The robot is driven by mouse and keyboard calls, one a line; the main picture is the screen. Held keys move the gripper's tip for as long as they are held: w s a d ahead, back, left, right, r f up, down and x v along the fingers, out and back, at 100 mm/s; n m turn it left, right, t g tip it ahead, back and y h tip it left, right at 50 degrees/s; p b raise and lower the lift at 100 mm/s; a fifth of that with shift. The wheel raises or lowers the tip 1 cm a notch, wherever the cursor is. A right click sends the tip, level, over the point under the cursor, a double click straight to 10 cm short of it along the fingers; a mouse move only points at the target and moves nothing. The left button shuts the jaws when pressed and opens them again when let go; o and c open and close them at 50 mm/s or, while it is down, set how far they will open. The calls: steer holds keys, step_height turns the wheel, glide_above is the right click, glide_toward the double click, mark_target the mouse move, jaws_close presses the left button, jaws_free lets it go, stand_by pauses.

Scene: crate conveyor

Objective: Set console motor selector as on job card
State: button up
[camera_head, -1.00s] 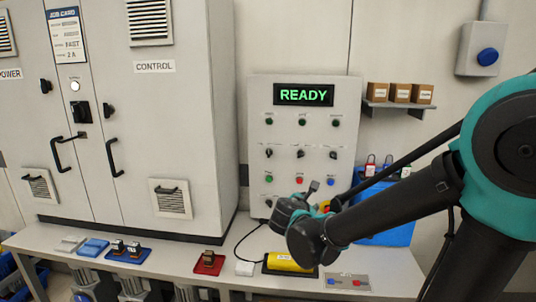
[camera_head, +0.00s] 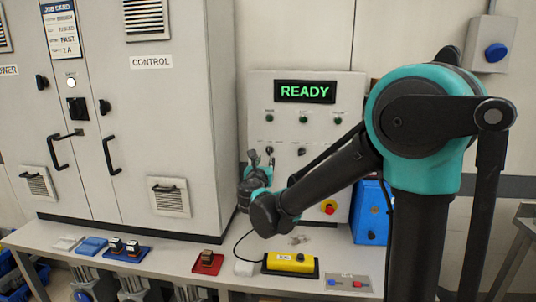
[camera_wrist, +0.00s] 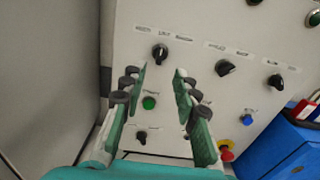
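The console (camera_head: 340,165) is a light panel with a lit green READY display (camera_head: 305,92). In the wrist view, a row of black selector knobs crosses it: left knob (camera_wrist: 160,52), middle knob (camera_wrist: 224,67) and right knob (camera_wrist: 274,82). Their labels are too blurred to read surely. My gripper (camera_wrist: 162,74) is open and empty, with its tips either side of and just below the left knob; contact cannot be told. In the head view my gripper (camera_head: 263,162) is at the console's left side. The job card (camera_head: 61,29) on the cabinet shows FAST and 2 A; its upper lines are unclear.
A green button (camera_wrist: 149,103) and a small lower switch (camera_wrist: 141,137) lie between and below my fingers. A red emergency stop (camera_head: 328,207) is lower right. The cabinet (camera_head: 180,120) stands close on the left. A yellow control box (camera_head: 290,262) lies on the bench.

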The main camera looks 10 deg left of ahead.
mark_target(269, 151)
steer(key=w, duration=0.8)
steer(key=shift+w+d, duration=0.2)
steer(key=shift+w, duration=0.15)
steer(key=shift+c, duration=0.3)
jaws_close()
